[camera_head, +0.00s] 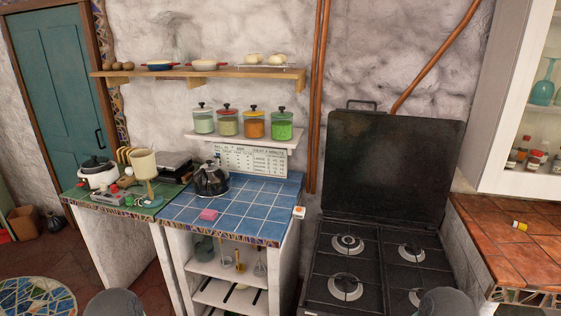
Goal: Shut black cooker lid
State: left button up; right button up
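The black cooker (380,262) stands right of centre, with several round burners on its top. Its black lid (393,165) is a flat dark panel, raised upright at the back of the cooker near the wall. A small dark handle (362,103) shows at the lid's top edge. The burners lie uncovered. Neither of my grippers is in view. Only two dark grey rounded parts of my own body show at the bottom edge, and the right one covers part of the cooker's front right.
A blue tiled counter (240,203) with a kettle (211,178) and a pink item (209,215) stands left of the cooker. An orange tiled counter (515,250) and a white cabinet (488,140) stand to the right. Nothing lies on the burners.

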aim_at(381, 166)
jog(key=i+j+z, duration=0.1)
jog(key=z, duration=0.45)
jog(key=i+j+z, duration=0.1)
jog(key=j, duration=0.3)
jog(key=i+j+z, duration=0.15)
jog(key=j, duration=0.25)
jog(key=i+j+z, duration=0.1)
jog(key=i+j, duration=0.15)
jog(key=j, duration=0.15)
jog(key=i+j+z, duration=0.15)
jog(key=j, duration=0.3)
jog(key=i+j+z, duration=0.1)
jog(key=j, duration=0.35)
